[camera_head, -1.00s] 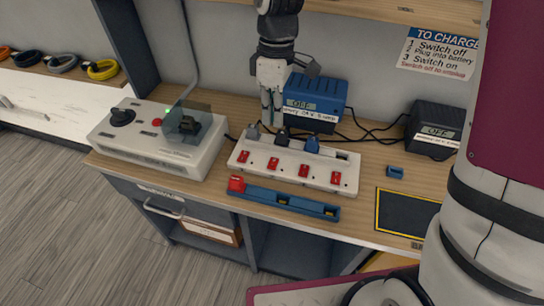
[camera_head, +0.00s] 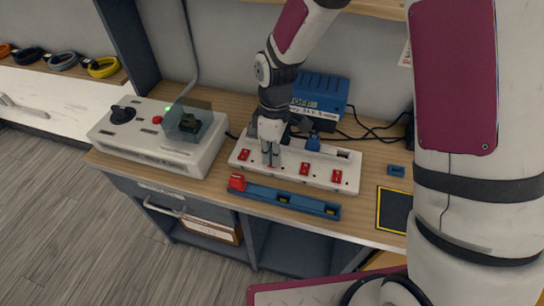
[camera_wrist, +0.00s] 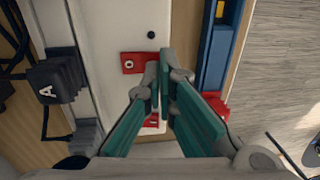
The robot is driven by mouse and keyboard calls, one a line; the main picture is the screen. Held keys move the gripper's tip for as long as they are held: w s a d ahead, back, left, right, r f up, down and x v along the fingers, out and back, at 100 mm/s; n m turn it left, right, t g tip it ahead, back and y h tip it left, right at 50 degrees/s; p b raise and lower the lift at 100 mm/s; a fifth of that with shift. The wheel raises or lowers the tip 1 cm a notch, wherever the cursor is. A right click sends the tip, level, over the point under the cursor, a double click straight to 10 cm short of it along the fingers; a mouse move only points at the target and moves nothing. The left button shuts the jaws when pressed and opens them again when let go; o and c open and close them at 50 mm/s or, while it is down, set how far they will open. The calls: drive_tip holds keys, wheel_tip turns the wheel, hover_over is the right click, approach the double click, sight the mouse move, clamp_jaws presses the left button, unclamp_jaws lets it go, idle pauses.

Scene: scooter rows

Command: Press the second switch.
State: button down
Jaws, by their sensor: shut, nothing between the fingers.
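The white power strip (camera_head: 318,181) lies on the bench with a row of red switches. The second switch from the left is mostly hidden behind my fingertips in the head view. My gripper (camera_head: 270,163) is shut and empty, pointing down at that switch. In the wrist view the second switch (camera_wrist: 130,63), marked O, shows just left of my fingertips (camera_wrist: 161,62); I cannot tell whether they touch it. The first switch (camera_wrist: 151,122) is partly covered by the fingers there. The third switch (camera_head: 304,169) and fourth switch (camera_head: 336,177) are clear of the gripper.
A blue tray (camera_head: 290,200) with a red block (camera_head: 237,183) lies along the strip's front. Plugs, including a black one marked A (camera_wrist: 50,82), stand behind the switches. A blue charger (camera_head: 322,92) stands behind and a grey control box (camera_head: 160,145) at left.

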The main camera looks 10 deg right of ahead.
drive_tip(key=shift+f, duration=0.3)
drive_tip(key=shift+s+f, duration=0.2)
drive_tip(key=shift+f, duration=0.2)
drive_tip(key=shift+w, duration=0.1)
drive_tip(key=shift+w+d+r, duration=0.2)
drive_tip(key=shift+w+r, duration=0.15)
drive_tip(key=shift+w, duration=0.25)
wheel_tip(320, 180, up, 14)
drive_tip(key=s+p, duration=0.1)
drive_tip(key=p, duration=0.1)
drive_tip(key=shift+s+a, duration=0.3)
idle(0.7)
